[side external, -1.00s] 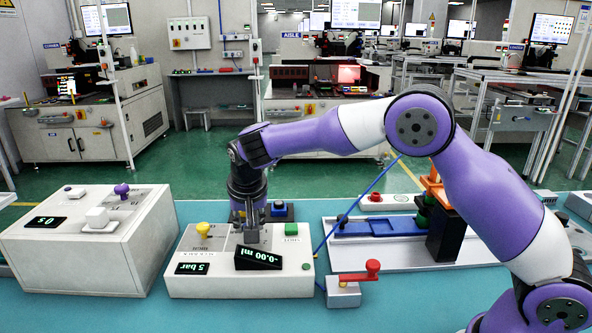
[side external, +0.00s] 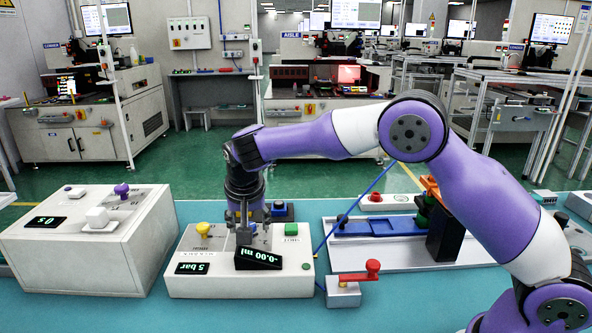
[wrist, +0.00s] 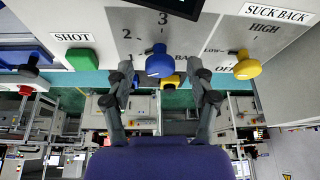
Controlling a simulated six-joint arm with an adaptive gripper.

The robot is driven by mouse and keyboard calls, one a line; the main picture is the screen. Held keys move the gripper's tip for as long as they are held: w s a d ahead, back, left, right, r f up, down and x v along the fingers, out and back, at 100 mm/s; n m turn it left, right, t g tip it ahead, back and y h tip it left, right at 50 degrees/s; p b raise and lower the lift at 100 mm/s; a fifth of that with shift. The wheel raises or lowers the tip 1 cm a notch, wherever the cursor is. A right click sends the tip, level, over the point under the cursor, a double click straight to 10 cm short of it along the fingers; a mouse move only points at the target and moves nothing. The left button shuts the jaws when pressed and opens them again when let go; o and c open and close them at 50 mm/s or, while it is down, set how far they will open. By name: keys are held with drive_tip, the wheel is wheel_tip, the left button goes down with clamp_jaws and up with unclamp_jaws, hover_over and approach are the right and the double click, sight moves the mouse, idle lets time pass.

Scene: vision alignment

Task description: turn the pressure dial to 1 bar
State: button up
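The pressure dial is a blue knob (wrist: 160,63) with 1, 2, 3 and partly covered BAR lettering around it on the grey panel of the white dispenser box (side external: 180,285). My gripper (wrist: 163,72) is open, with one finger on either side of the blue knob in the wrist view; I cannot tell whether either finger touches it. In the side external view my gripper (side external: 244,236) points down over the box and mostly hides the dial. The pressure display (side external: 192,268) reads 5 bar. I cannot tell the dial's exact pointer position.
A yellow suck-back knob (wrist: 247,65) and a green SHOT button (wrist: 83,59) flank the dial. A raised black ml display (side external: 258,258) stands close to my fingers. A white box with knobs (side external: 90,240) is at left, and a red-handled block (side external: 345,290) is at right.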

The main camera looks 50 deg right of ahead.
drive_tip(key=shift+r, duration=0.1)
drive_tip(key=v, duration=1.2)
drive_tip(key=shift+s, duration=0.1)
drive_tip(key=s+d+r+n+t+y, duration=0.1)
drive_tip(key=s+d+r+n, duration=0.3)
drive_tip(key=s+d, duration=0.55)
drive_tip(key=s+f+n+y, duration=0.1)
drive_tip(key=s+f, duration=0.1)
drive_tip(key=s, duration=0.4)
drive_tip(key=s+a+f+n+t, duration=0.1)
drive_tip(key=s+f+n, duration=0.1)
drive_tip(key=s, duration=0.4)
drive_tip(key=shift+s+a+f+y, duration=0.15)
drive_tip(key=shift+a+f+y, duration=0.2)
drive_tip(key=shift+f, duration=0.4)
